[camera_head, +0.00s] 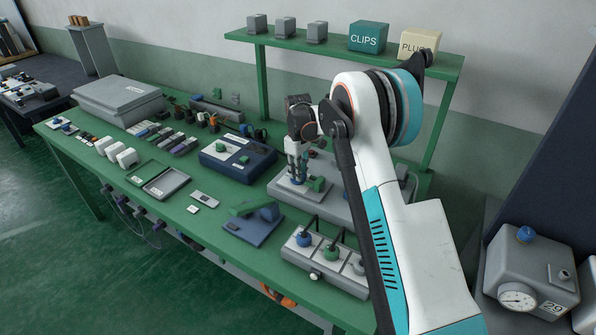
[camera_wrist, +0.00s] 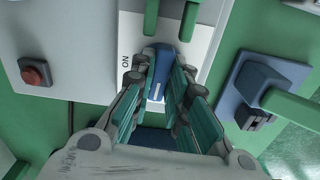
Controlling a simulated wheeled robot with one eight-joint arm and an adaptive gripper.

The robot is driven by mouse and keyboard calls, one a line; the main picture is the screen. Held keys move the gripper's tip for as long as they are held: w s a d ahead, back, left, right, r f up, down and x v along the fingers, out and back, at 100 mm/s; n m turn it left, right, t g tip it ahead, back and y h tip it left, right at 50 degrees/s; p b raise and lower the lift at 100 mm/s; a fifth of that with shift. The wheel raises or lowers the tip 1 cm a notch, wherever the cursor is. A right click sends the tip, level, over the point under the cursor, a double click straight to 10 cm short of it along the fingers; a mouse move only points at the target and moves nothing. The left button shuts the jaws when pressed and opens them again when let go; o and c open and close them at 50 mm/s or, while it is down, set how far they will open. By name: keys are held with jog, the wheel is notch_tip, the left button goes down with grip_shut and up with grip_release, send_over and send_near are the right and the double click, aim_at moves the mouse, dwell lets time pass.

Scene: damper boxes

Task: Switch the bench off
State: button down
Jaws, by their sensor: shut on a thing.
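The bench switch has a blue lever (camera_wrist: 160,58) with a white stripe, standing on a white plate (camera_wrist: 203,42) marked "ON" beside the lever. In the wrist view my gripper (camera_wrist: 160,78) has its green-padded fingers on either side of the blue lever, shut on it. In the head view my gripper (camera_head: 297,176) reaches down onto the low grey box (camera_head: 338,205) on the green bench. My arm and fingers hide much of the lever there, so its exact setting cannot be told. A red button (camera_wrist: 34,72) sits on the grey housing.
A blue fixture with a green handle (camera_head: 254,220) stands in front. A grey box with several coloured knobs (camera_head: 325,262) is at the front right. A blue box (camera_head: 238,158) lies left of my gripper. A shelf (camera_head: 345,52) stands behind.

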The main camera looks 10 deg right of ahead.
jog(key=shift+n, duration=0.5)
jog(key=c, duration=1.8)
grip_release()
jog(key=shift+c, duration=0.2)
jog(key=shift+r, duration=0.15)
notch_tip(320, 180, up, 12)
